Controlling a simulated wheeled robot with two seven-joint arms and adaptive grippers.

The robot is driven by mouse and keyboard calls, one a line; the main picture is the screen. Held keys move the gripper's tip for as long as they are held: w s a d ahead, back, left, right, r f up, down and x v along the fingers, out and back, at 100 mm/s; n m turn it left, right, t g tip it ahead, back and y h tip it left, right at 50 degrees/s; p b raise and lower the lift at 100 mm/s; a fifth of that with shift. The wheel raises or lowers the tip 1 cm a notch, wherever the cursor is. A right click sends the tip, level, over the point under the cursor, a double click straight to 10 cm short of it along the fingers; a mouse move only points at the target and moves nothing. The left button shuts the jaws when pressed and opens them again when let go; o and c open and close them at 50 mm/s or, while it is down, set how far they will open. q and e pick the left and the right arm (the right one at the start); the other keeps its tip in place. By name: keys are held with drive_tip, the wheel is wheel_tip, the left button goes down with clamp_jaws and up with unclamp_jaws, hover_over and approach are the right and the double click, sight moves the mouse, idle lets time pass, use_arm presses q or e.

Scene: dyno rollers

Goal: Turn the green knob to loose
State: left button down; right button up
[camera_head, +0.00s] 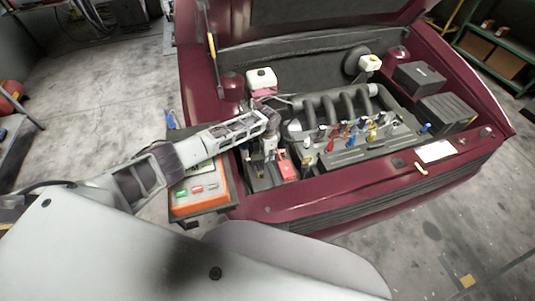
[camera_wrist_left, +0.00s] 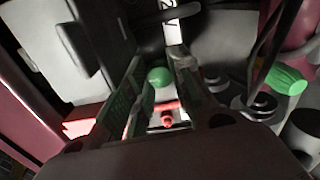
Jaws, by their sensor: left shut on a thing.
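My left gripper (camera_head: 269,152) reaches down into the front left of the engine bay, beside a red block (camera_head: 287,168). In the left wrist view its two fingers (camera_wrist_left: 163,88) stand on either side of a round green knob (camera_wrist_left: 158,76), and the gripper is shut on it. A red part (camera_wrist_left: 167,117) shows between the fingers, nearer the palm. A second green, ribbed cap (camera_wrist_left: 288,80) stands to the right of the fingers. The knob is hidden behind the gripper in the head view, and no setting marks can be read. My right gripper is not in view.
The dark red car (camera_head: 300,208) has its hood open. Engine pipes and several coloured connectors (camera_head: 352,130) lie to the gripper's right. An orange device (camera_head: 197,200) with buttons sits under my left forearm. A white-capped reservoir (camera_head: 262,78) is behind the gripper.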

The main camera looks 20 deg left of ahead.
use_arm(q)
drive_tip(key=shift+m, duration=0.5)
drive_tip(key=c, duration=1.2)
unclamp_jaws()
drive_tip(key=shift+r, duration=0.15)
wheel_tip(320, 180, up, 12)
idle(0.4)
